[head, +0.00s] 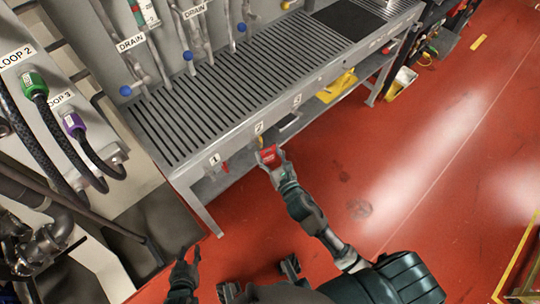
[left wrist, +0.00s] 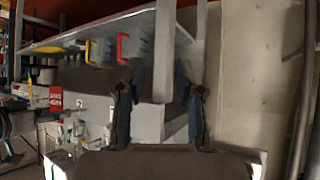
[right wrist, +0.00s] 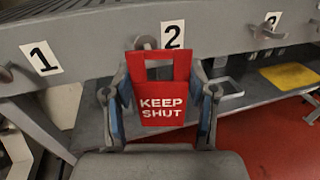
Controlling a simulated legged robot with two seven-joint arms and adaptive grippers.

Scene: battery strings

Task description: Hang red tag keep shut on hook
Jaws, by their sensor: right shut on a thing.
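The red tag (right wrist: 162,105) reads "KEEP SHUT" and has a cut-out handle at its top. My right gripper (head: 268,158) is shut on it and holds it upright in front of the bench edge. In the right wrist view, the grey hook (right wrist: 146,42) by label 2 is just above the tag's top bar. I cannot tell whether they touch. The tag also shows in the head view (head: 269,156) and the left wrist view (left wrist: 56,98). My left gripper (head: 187,255) is open and empty, low at the left end of the bench.
The slatted bench (head: 230,85) carries labels 1, 2 and 3 on its front edge. Another hook (right wrist: 267,29) is by label 3. A bench leg (head: 203,211) stands near my left gripper. Hoses (head: 68,140) are at left. Red floor (head: 390,160) is clear at right.

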